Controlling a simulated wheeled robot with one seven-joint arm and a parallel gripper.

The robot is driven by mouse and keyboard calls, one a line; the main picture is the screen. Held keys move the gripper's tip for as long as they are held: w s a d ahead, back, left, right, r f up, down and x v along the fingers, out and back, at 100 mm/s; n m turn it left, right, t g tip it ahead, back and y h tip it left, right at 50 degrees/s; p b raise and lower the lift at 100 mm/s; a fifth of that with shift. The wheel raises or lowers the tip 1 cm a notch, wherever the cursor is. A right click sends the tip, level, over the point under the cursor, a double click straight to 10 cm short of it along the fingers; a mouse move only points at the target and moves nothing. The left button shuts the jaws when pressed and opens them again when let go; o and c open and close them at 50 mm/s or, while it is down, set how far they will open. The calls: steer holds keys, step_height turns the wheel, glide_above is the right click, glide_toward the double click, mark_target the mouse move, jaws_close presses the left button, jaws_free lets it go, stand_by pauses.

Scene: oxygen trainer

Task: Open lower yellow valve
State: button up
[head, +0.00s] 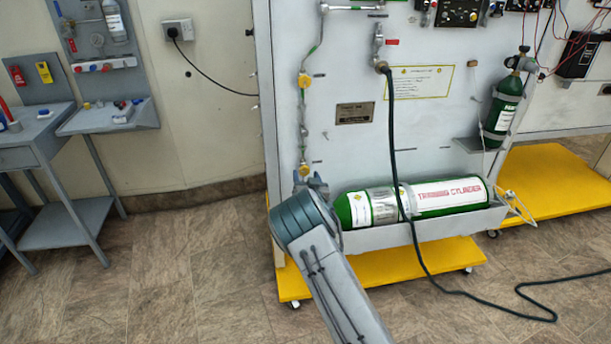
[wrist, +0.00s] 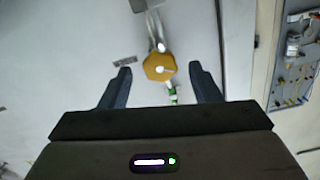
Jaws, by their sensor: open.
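The lower yellow valve (head: 303,170) is on the vertical pipe at the left side of the white panel. A second yellow valve (head: 304,80) is higher on the same pipe. My gripper (head: 312,180) is at the lower valve's height or just below it, and my arm hides part of the area. In the wrist view my gripper (wrist: 160,69) is open, with one dark finger on each side of a yellow valve knob (wrist: 159,66). Neither finger touches the knob there; a gap shows on both sides. How far the knob is in depth is hard to tell.
A green training cylinder (head: 440,198) lies in a grey tray right of my gripper. A black hose (head: 393,140) hangs in front of it. The yellow base (head: 400,262) sticks out below. A grey side table (head: 45,140) stands left; floor between is clear.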

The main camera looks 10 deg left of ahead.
steer(key=shift+x, duration=0.9)
steer(key=shift+c, duration=0.4)
steer(key=c, duration=0.9)
steer(key=shift+f+b, duration=0.15)
steer(key=shift+b, duration=0.3)
steer(key=shift+f+n+b, duration=0.1)
steer(key=shift+n+b, duration=0.6)
steer(key=shift+b, duration=0.1)
steer(key=shift+n+b, duration=0.7)
steer(key=shift+b, duration=0.2)
steer(key=n+b, duration=0.3)
steer(key=shift+n+b, duration=0.3)
